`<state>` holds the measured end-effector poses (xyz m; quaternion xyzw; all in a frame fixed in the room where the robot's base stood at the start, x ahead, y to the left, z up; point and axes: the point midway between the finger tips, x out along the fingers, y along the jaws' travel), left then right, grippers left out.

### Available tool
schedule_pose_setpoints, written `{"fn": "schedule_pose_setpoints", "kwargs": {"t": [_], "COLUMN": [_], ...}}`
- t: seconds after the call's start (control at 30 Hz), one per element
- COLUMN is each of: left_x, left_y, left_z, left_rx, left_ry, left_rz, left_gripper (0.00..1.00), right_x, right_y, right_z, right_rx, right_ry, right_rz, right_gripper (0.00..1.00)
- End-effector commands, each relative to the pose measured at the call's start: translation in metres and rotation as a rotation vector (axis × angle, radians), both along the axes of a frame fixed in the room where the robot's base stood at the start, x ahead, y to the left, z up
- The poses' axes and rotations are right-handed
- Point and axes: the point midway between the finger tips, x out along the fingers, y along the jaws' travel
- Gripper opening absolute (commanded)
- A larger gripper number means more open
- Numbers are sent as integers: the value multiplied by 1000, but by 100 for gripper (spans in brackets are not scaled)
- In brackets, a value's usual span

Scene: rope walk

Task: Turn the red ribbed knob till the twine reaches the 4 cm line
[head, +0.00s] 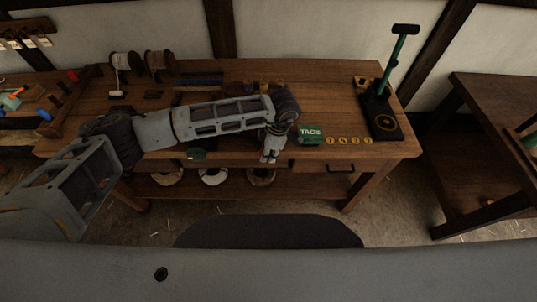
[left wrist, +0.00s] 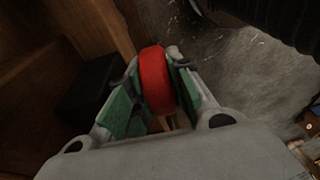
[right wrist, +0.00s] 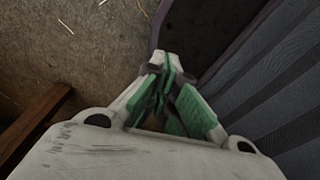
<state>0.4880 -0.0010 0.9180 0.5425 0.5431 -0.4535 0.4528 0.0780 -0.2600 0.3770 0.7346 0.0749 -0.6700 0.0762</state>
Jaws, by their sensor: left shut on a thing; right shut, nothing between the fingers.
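In the left wrist view the red knob (left wrist: 155,80) sits between the green-padded fingers of my left gripper (left wrist: 152,88), which is shut on it. In the head view my left gripper (head: 268,156) points down at the front edge of the workbench, and the knob is mostly hidden by it. My right gripper (right wrist: 165,85) is shut and empty in the right wrist view, over the floor next to a dark ribbed surface. I cannot make out the twine or the 4 cm line.
The workbench (head: 345,100) carries a green TAGS box (head: 311,135), a row of round brass tags (head: 350,140) and a green-handled press (head: 385,110). Two spools (head: 122,62) stand at the back. Coils of rope (head: 213,176) lie on the lower shelf. Another table (head: 490,100) stands right.

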Motion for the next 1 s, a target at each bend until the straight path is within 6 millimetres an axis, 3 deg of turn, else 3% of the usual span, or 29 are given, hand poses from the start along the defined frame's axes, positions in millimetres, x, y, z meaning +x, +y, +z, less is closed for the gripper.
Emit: {"fn": "schedule_pose_setpoints", "kwargs": {"t": [0.6, 1.0], "left_x": [2, 1], "left_y": [-4, -3], "left_z": [-2, -1], "left_rx": [313, 427], "left_ry": [-6, -3], "left_rz": [-1, 1], "left_gripper": [0, 0], "right_x": [0, 8], "right_y": [-5, -35], "right_z": [-48, -62], "right_rx": [-5, -36], "right_ry": [0, -11], "right_rz": [2, 3], "right_gripper": [0, 0]}}
